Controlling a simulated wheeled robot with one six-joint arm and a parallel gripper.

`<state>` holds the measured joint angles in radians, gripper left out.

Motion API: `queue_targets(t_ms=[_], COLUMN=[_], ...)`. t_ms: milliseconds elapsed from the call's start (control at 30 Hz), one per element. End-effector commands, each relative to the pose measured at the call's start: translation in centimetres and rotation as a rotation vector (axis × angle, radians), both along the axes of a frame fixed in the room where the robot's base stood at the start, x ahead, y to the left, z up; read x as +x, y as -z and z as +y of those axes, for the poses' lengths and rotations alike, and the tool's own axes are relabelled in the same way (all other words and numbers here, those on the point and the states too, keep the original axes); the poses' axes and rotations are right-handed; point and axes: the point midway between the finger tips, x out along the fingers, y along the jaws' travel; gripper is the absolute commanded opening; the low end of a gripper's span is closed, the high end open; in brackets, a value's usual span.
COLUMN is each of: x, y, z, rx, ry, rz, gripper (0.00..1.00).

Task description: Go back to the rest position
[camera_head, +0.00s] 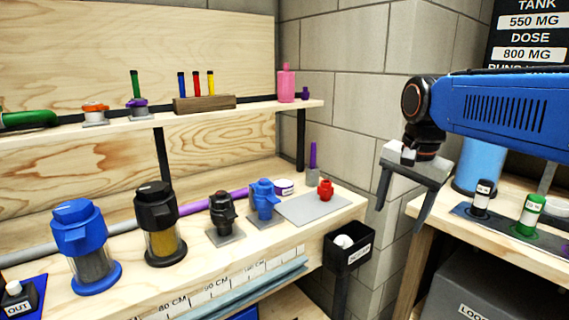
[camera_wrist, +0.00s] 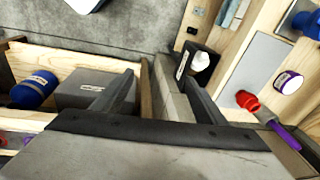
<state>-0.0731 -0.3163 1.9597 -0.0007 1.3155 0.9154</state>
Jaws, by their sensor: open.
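My gripper (camera_head: 402,198) hangs at the end of my blue arm on the right of the head view, in front of the block wall. Its two dark fingers are spread apart with nothing between them. In the wrist view my gripper (camera_wrist: 160,95) is also open and empty, with its fingers above the gap between the two benches. It touches nothing that I can see.
The left bench (camera_head: 325,213) holds blue and black filter housings, a grey plate (camera_head: 300,212) and a red fitting (camera_head: 325,190). A black bin (camera_head: 348,250) hangs at its end. The right bench (camera_head: 500,252) carries small bottles. Between the benches is a gap.

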Motion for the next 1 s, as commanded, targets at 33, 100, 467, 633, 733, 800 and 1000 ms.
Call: queue_targets(t_ms=[33,100,467,633,733,800,1000], x=[-1.6,-3.4,-12.2,-15.6,-16.8,-17.4,-17.9], y=[0.7,1.9,9.2,12.9,14.4,15.2,15.9], z=[-0.3,-0.7,-2.2,-2.6,-2.8,-2.8,-2.9], rx=[-0.009,-0.025,-0.14,-0.204,-0.234,-0.247,-0.262], ry=[-0.047,-0.124,-0.516,-0.679,-0.746,-0.778,-0.81], rz=[-0.017,-0.038,-0.151,-0.193,-0.21,-0.216,-0.223], gripper=[0.66,0.66,0.66,0.66,0.66,0.66,0.66])
